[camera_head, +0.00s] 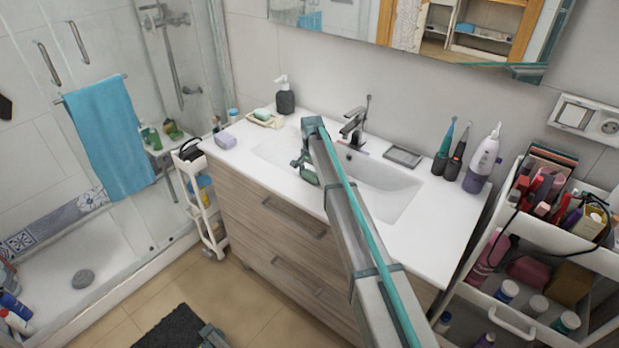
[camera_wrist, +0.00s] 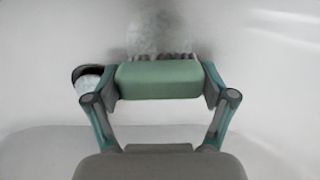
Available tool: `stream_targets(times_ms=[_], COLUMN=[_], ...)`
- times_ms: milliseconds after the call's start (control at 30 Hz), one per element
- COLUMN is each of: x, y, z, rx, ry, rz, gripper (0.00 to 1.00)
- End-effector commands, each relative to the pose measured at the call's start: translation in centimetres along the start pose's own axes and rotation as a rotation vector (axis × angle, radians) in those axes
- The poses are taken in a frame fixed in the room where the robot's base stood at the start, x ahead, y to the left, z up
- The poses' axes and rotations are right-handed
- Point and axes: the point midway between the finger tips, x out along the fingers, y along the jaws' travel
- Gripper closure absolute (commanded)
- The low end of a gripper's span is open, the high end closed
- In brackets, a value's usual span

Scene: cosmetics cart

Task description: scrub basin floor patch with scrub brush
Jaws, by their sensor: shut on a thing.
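The white basin (camera_head: 398,184) is set in the countertop, and my arm reaches across it. My gripper (camera_head: 306,168) is low inside the basin's left part. In the wrist view my gripper (camera_wrist: 158,82) is shut on the green scrub brush (camera_wrist: 158,78), its block lying crosswise between the two fingers. A row of bristles shows along the brush's far edge. A pale grey, mottled patch (camera_wrist: 157,32) lies on the basin floor just beyond the bristles. The patch's near part is hidden behind the brush; I cannot tell whether the bristles touch it. In the head view my arm hides the patch.
A dark-rimmed round opening (camera_wrist: 88,78) shows left of the brush. The faucet (camera_head: 355,124) stands behind the basin. A soap dispenser (camera_head: 285,94), a soap dish (camera_head: 265,118) and a grey tray (camera_head: 403,156) stand on the counter. Electric toothbrushes (camera_head: 455,158) and a white bottle (camera_head: 482,160) stand at right.

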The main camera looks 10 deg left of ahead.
Motion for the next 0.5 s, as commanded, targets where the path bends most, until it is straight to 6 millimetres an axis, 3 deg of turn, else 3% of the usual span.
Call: stream_targets(times_ms=[500], x=[-0.1], y=[-0.1], z=[-4.0], rx=[0.001], ry=[0.000], rz=[0.001], gripper=[0.45])
